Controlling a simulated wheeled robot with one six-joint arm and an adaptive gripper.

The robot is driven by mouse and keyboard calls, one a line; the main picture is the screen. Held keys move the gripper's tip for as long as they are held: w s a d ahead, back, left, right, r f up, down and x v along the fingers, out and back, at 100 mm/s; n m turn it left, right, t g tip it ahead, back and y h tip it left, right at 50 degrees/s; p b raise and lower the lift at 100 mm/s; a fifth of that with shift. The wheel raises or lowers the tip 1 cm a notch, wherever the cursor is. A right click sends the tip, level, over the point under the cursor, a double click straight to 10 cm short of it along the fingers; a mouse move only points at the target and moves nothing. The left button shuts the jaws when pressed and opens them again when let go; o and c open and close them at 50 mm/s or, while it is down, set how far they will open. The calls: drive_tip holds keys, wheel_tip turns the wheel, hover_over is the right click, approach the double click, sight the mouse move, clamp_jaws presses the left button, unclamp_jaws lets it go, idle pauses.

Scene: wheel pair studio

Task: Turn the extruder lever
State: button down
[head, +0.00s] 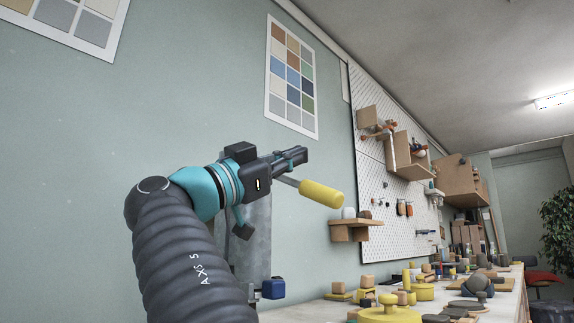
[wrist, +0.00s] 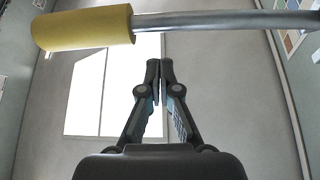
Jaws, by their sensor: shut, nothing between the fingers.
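The extruder lever has a yellow cylindrical handle (head: 321,194) on a grey metal rod, and it sticks out to the right of my gripper in the head view. In the wrist view the yellow handle (wrist: 83,27) is at the upper left, and its rod (wrist: 225,20) runs right across the top. My gripper (head: 304,153) is shut and empty. In the wrist view its fingertips (wrist: 159,66) meet below the rod in the picture, with a visible gap to it. The grey extruder body (head: 257,235) stands behind my arm and is partly hidden by it.
A workbench (head: 320,311) at lower right carries several yellow and wooden pieces. A small wooden shelf (head: 351,230) is on the wall beyond the handle. A white pegboard (head: 400,190) with shelves and tools is farther right.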

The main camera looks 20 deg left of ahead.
drive_tip(key=b+v, duration=0.2)
drive_tip(key=v, duration=0.8)
drive_tip(key=shift+s+b, duration=0.15)
drive_tip(key=shift+b, duration=0.25)
drive_tip(key=shift+d+r, duration=0.1)
drive_tip(key=shift+d, duration=0.1)
